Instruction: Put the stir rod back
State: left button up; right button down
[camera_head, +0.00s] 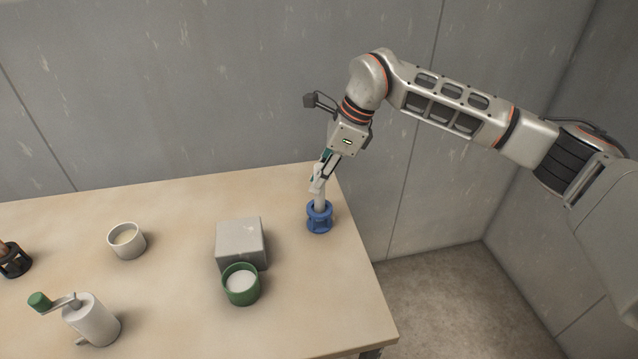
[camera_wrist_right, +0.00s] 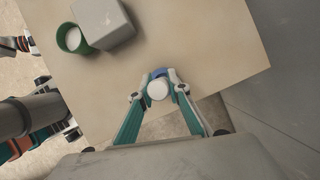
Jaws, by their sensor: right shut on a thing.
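The stir rod (camera_head: 320,199) is pale and stands upright with its lower end in the blue holder (camera_head: 319,217) near the table's right edge. My right gripper (camera_head: 319,180) is shut on the upper part of the rod, just above the holder. In the right wrist view the rod's round pale top (camera_wrist_right: 157,89) sits between the fingertips, with a bit of the blue holder (camera_wrist_right: 159,73) behind it. How deep the rod sits in the holder is hidden. My left gripper is not in view.
A grey block (camera_head: 240,240) and a green cup with white contents (camera_head: 241,284) stand left of the holder. A pale cup (camera_head: 126,241), a hand-cranked grinder (camera_head: 92,320) and a dark holder (camera_head: 13,260) stand farther left. A wall rises behind the table.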

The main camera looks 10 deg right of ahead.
jog(key=shift+f, duration=0.85)
jog(key=shift+f, duration=0.2)
jog(key=c, duration=1.9)
grip_release()
jog(key=v, duration=1.2)
jog(key=shift+r, duration=0.15)
jog(key=shift+s, duration=0.1)
